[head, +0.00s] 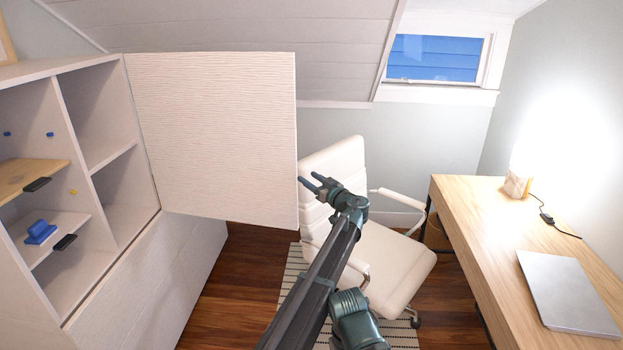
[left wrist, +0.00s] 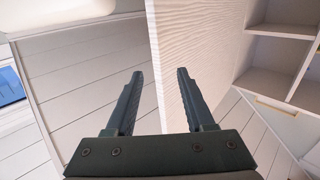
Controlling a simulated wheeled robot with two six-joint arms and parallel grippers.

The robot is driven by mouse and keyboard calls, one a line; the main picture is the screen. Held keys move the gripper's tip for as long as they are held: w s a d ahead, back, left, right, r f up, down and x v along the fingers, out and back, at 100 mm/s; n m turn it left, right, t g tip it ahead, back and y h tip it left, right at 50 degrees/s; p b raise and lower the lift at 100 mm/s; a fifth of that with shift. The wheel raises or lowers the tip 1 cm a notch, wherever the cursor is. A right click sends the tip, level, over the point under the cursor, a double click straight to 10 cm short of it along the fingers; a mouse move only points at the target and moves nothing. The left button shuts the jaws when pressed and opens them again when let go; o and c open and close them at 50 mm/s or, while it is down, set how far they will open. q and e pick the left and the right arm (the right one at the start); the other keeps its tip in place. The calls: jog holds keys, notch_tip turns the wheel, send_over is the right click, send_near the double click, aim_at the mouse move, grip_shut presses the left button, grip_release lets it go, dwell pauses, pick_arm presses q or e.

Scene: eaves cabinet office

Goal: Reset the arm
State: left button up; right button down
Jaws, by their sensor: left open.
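My left gripper (head: 309,179) is open and empty, in the middle of the head view. Its arm reaches up from the bottom, with the fingers pointing left near the right edge of the open white cabinet door (head: 212,135). In the left wrist view, the two fingers (left wrist: 160,73) stand apart with the door's edge (left wrist: 158,50) showing between and beyond them. I cannot tell whether the fingers touch the door. My right gripper is in neither view.
The open cabinet (head: 118,150) at left has shelves holding a blue object (head: 40,232). A white office chair (head: 372,262) stands behind my arm. At right, a wooden desk (head: 500,225) bears a laptop (head: 568,292) and a bright lamp (head: 518,180). Wood floor shows below the door.

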pick_arm(q)
jog(key=s+a+f+m+g+h+p, duration=0.1)
jog(key=s+a+f+g, duration=0.2)
jog(key=s, duration=0.5)
jog(key=s+a+f+m+g+h+p, duration=0.15)
jog(key=s+f, duration=0.25)
jog(key=s, duration=0.4)
jog(key=s+d+f+m+g+h+p, duration=0.1)
jog(key=s+f+m+g+h, duration=0.1)
jog(key=s, duration=0.9)
jog(key=s+d+f+m+g+h+p, duration=0.1)
jog(key=s+d+f+m+g+h, duration=0.1)
jog(key=s, duration=0.9)
jog(key=s+d+f+m+g+h+p, duration=0.1)
jog(key=s+f+m+g+h, duration=0.3)
jog(key=s, duration=0.7)
jog(key=shift+s+d+f+m+g, duration=0.4)
jog(key=shift+d+f+m+g, duration=0.25)
jog(key=shift+g, duration=0.2)
jog(key=shift+a, duration=0.15)
